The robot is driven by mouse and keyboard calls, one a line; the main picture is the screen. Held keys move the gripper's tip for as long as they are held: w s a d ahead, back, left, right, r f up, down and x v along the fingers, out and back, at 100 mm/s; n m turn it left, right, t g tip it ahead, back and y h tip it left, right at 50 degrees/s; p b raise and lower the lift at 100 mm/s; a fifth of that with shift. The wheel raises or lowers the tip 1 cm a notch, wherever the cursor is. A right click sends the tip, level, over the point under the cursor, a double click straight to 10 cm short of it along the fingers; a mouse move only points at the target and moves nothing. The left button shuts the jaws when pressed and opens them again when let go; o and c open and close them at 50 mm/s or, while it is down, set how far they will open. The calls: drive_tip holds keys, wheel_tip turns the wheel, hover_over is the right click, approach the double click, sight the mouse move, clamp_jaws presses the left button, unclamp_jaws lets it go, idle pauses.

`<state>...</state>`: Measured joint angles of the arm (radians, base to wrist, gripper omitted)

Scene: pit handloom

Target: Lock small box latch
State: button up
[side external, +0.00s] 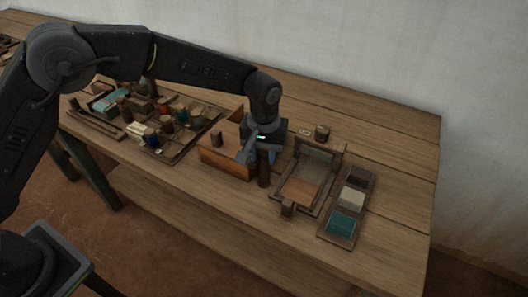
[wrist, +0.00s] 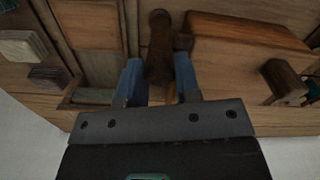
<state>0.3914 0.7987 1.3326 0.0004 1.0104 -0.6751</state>
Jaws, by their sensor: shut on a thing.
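A small orange-brown wooden box (side external: 222,160) stands on the bench, left of my gripper in the side view. It also shows at the right of the wrist view (wrist: 240,42). A dark block-like knob (side external: 217,139) is at the box; it also shows in the wrist view (wrist: 285,82). My gripper (side external: 264,158) points down at the box's right end. Its blue fingers (wrist: 160,68) are shut on a dark, round-ended wooden peg (wrist: 159,32), which stands beside the box in the side view (side external: 264,175). I cannot tell which part is the latch.
An open wooden frame (side external: 279,190) lies close to the right of the peg. Beyond it is a tray (side external: 324,235) with dark, pale and teal pieces. A small dark pot (side external: 322,132) stands behind. Trays of spools (side external: 180,155) lie left. The bench's far right is clear.

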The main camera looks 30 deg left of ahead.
sight(264, 154)
drive_tip(key=n, duration=1.1)
drive_tip(key=shift+n, duration=1.8)
drive_tip(key=o, duration=0.9)
wheel_tip(264, 154, up, 14)
drive_tip(key=shift+f, duration=0.1)
